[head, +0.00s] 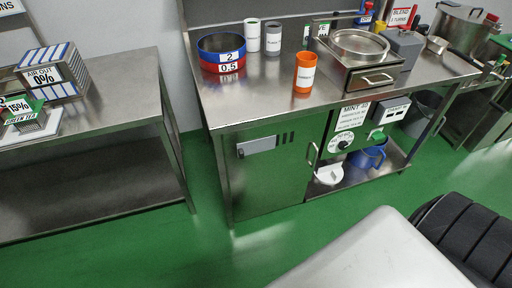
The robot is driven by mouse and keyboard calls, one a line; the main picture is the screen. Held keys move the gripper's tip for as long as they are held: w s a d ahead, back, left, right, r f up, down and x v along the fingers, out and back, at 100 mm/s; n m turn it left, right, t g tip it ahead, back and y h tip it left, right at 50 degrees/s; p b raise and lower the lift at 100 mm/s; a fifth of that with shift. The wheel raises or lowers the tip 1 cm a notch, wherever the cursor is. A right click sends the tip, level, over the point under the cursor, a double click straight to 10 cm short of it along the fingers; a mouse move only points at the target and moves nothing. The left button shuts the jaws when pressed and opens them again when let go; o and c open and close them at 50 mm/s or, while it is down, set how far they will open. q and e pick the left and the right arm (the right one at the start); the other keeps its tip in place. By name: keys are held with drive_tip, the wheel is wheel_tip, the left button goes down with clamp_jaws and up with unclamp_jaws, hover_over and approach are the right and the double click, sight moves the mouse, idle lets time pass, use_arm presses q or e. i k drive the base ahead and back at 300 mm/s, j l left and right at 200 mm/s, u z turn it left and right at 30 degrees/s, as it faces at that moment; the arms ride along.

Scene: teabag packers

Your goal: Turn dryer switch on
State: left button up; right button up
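Under the steel bench in the middle of the head view is a control panel (335,137) with a round dial (344,144) and a white label (352,115) that seems to start with "MINT". To its right is a smaller unit (396,110) with a white label too small to read. A small green part (376,134) shows below that unit. I cannot tell for sure which of these is the dryer switch, nor its on or off position. Neither of my grippers is in view.
The steel bench (240,112) has a closed cabinet door (268,175) at its left. Cups, stacked rings and a drawer unit (375,77) stand on top. A blue jug (368,158) sits on the lower shelf.

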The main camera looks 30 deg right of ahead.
sight(377, 135)
drive_tip(key=z, duration=2.1)
drive_tip(key=i+l, duration=0.1)
drive_tip(key=i, duration=0.35)
drive_tip(key=z, duration=0.05)
